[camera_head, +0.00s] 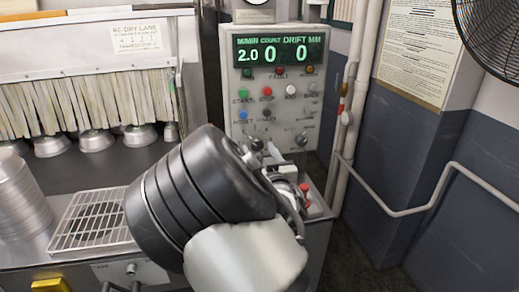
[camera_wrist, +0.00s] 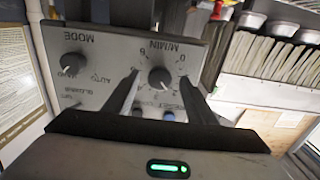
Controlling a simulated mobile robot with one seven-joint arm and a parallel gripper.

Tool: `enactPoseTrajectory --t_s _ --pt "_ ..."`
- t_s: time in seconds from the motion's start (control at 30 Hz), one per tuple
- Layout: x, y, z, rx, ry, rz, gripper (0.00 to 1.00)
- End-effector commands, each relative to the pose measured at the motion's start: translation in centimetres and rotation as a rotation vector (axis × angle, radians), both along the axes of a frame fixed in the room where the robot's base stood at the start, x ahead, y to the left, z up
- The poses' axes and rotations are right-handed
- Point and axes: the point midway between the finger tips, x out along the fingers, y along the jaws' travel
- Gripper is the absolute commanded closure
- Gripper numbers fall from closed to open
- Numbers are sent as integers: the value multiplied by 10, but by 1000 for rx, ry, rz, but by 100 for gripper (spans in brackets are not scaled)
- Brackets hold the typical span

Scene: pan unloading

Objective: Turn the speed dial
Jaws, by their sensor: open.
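The speed dial (camera_wrist: 160,78), a dark round knob with a white pointer line marked M/MIN, shows upside down in the wrist view. My gripper (camera_wrist: 159,75) is open, with one finger on each side of this dial and no clear contact visible. In the head view my gripper (camera_head: 266,150) is at the lower part of the grey control panel (camera_head: 229,107), and my arm hides much of that area. The panel display (camera_head: 280,49) reads 2.0 under M/MIN, 0 under COUNT and 0 under DRIFT MM.
A MODE dial (camera_wrist: 73,62) sits left of the speed dial in the wrist view. Several coloured buttons and lamps are above the dials. Pipes (camera_head: 346,120) run right of the panel. A grate (camera_head: 93,220) and stacked pans (camera_head: 20,200) are at left.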

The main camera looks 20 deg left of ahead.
Motion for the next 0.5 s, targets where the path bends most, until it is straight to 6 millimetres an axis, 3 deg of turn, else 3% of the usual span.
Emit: enactPoseTrajectory --t_s 0.4,0.5 --pt "9 5 0 -1 1 0 49" --pt "8 5 0 -1 1 0 64"
